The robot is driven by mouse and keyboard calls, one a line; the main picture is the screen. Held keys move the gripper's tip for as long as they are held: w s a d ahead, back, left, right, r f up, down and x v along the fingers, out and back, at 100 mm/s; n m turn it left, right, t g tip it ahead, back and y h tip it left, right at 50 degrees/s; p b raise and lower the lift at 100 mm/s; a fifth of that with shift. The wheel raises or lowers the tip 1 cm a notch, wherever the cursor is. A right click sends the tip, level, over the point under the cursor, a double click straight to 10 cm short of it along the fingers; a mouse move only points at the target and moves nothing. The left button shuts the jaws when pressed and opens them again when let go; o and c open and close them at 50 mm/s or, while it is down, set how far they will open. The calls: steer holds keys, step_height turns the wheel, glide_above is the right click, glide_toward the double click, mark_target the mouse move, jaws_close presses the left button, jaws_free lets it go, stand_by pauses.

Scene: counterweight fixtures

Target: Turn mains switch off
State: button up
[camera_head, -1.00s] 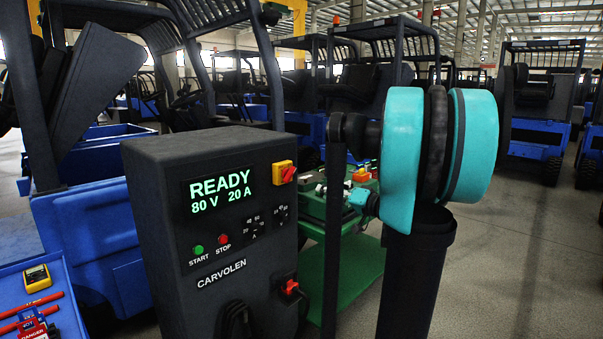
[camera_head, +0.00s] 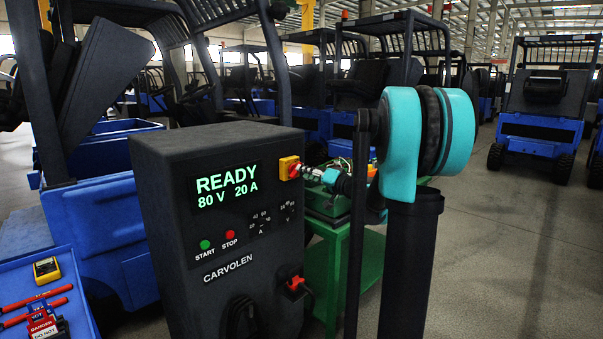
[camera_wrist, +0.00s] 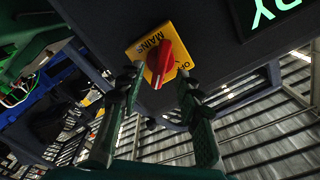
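The mains switch (camera_wrist: 166,62) is a red rotary knob on a yellow plate (camera_wrist: 141,48) marked MAINS and OFF in the wrist view. In the head view the switch (camera_head: 289,168) sits at the upper right of the charger's front panel. The charger (camera_head: 165,215) is a dark cabinet marked CARVOLEN, with a green display (camera_head: 227,187) reading READY 80 V 20 A. My gripper (camera_wrist: 160,82) is open, one finger on each side of the red knob. Whether the fingers touch the knob cannot be told. In the head view my gripper (camera_head: 305,172) is just right of the switch.
Green START (camera_head: 205,244) and red STOP (camera_head: 230,235) buttons and a lower red connector (camera_head: 296,284) are on the panel. A green cart (camera_head: 333,262) stands behind. A blue tray (camera_head: 20,275) with a yellow meter and red tools is at left.

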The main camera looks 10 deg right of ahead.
steer(key=shift+x, duration=1.45)
jaws_close()
